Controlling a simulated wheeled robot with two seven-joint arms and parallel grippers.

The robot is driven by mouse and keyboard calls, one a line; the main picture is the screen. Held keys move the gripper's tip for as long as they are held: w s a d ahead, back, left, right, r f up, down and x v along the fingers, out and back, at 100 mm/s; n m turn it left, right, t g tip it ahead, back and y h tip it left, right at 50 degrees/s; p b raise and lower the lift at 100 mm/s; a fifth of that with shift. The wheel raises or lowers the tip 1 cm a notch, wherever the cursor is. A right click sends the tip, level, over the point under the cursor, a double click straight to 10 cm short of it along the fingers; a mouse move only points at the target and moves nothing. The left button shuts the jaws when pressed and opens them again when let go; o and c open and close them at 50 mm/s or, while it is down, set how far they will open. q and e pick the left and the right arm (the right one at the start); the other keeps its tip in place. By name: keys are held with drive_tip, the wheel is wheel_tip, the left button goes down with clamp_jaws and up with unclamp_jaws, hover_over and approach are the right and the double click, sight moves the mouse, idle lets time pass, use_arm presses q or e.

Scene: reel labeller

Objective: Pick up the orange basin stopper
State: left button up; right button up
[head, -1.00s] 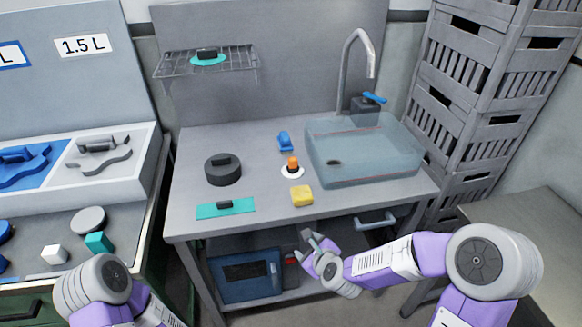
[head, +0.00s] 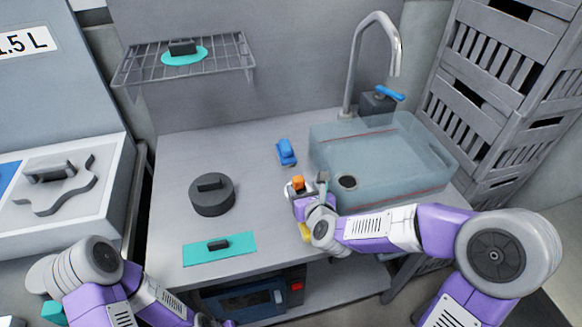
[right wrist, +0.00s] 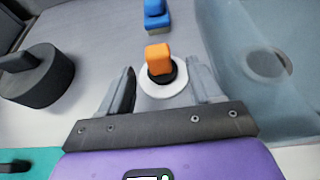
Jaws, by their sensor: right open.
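The orange basin stopper (head: 298,183) stands on the table left of the sink; its orange knob rises from a black collar on a white disc. It also shows in the right wrist view (right wrist: 158,62), between the fingers near their tips. My right gripper (head: 308,186) is open around or just short of the stopper, with one finger (right wrist: 118,92) on the left and the other (right wrist: 203,85) on the right. Neither finger visibly touches the knob. My left arm (head: 110,290) is at the bottom left; its gripper is not visible.
A translucent sink basin (head: 395,150) with a tall tap stands to the right. A blue piece (head: 286,152) lies behind the stopper and a dark round weight (head: 211,195) to its left. A yellow sponge (head: 304,232) is partly hidden by my right arm.

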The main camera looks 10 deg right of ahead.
sight(296, 178)
drive_tip(key=shift+w, duration=0.6)
drive_tip(key=shift+b+x, duration=0.65)
drive_tip(key=shift+x, duration=2.5)
drive_tip(key=shift+a, duration=0.1)
drive_tip(key=c, duration=1.1)
